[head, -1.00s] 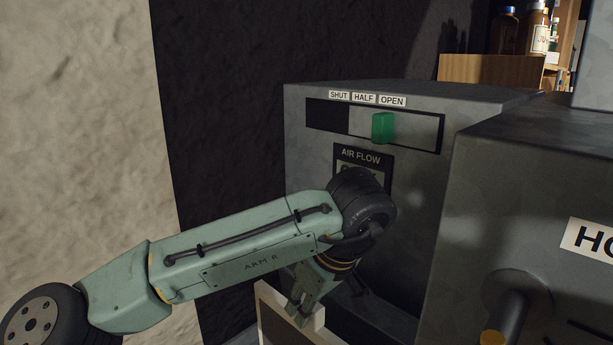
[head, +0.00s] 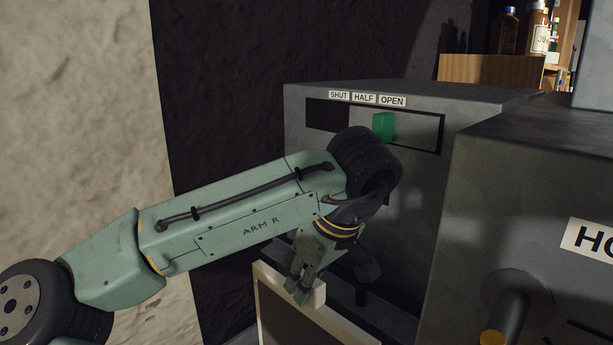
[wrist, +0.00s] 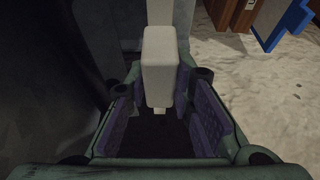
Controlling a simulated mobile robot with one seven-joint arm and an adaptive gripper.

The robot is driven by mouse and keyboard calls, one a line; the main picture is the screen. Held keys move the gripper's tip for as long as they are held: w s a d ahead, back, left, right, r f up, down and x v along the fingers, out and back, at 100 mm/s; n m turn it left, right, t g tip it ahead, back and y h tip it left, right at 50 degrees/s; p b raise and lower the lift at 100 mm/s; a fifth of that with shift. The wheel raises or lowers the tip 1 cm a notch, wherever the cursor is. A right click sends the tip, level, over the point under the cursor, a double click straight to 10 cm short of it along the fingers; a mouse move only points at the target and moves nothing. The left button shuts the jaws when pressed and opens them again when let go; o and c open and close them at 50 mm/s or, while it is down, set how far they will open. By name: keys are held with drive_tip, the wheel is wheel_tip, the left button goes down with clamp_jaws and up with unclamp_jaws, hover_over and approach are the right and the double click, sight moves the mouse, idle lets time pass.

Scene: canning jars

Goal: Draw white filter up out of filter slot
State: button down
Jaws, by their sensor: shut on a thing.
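The white filter (head: 275,278) shows at the bottom of the head view as a pale frame around a dark panel. Its lower part is cut off by the picture edge. My gripper (head: 303,283) points down and is shut on the frame's upper edge. In the wrist view the white filter (wrist: 160,62) shows as a pale bar reaching between the fingers of my gripper (wrist: 165,118). I cannot make out the filter slot, nor whether the filter's lower end is still in it.
Behind my arm stands a grey metal housing (head: 420,190) with a green slider (head: 383,126) under the OPEN label. Another grey box (head: 520,190) with a protruding handle (head: 505,318) stands close on the right. A pale rough wall (head: 80,110) is at left.

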drive_tip(key=shift+r, duration=2.35)
drive_tip(key=shift+r, duration=2.5)
